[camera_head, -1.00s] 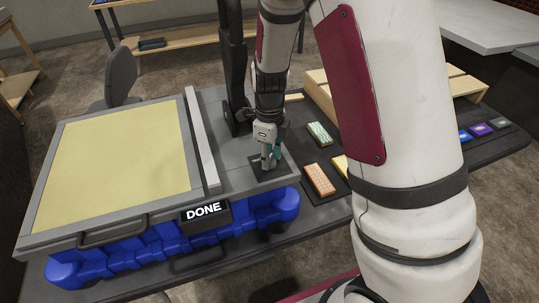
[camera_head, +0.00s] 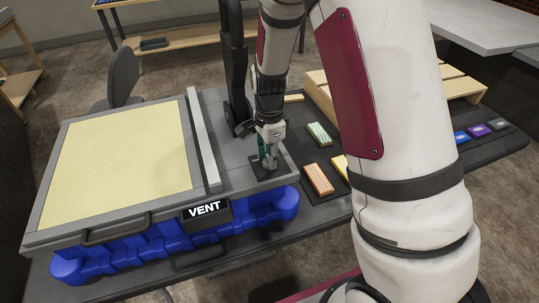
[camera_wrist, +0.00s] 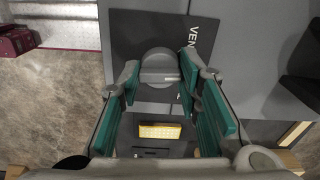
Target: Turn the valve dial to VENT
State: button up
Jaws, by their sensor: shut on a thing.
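The valve dial (camera_wrist: 160,68) is a round grey knob with a raised bar, on a dark plate (camera_wrist: 128,30) lettered "VEN", the rest of the word hidden. My gripper (camera_wrist: 160,80) is shut on the dial, with green-padded fingers on both sides of it. In the head view, my gripper (camera_head: 268,163) points down onto the same dark plate (camera_head: 286,172) at the console's right end, and hides most of the dial. The small black display (camera_head: 206,211) on the console's front reads "VENT".
The console has a pale yellow panel (camera_head: 118,155) and a blue base (camera_head: 150,255). An orange block (camera_head: 318,179), a green block (camera_head: 319,134) and a yellow block (camera_head: 341,166) lie on a dark mat right of my gripper. A wooden rack (camera_head: 458,85) stands behind.

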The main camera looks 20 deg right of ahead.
jog(key=n, duration=0.4)
jog(key=shift+n, duration=1.9)
jog(key=o, duration=1.1)
jog(key=shift+o, duration=0.2)
notch_tip(320, 180, up, 12)
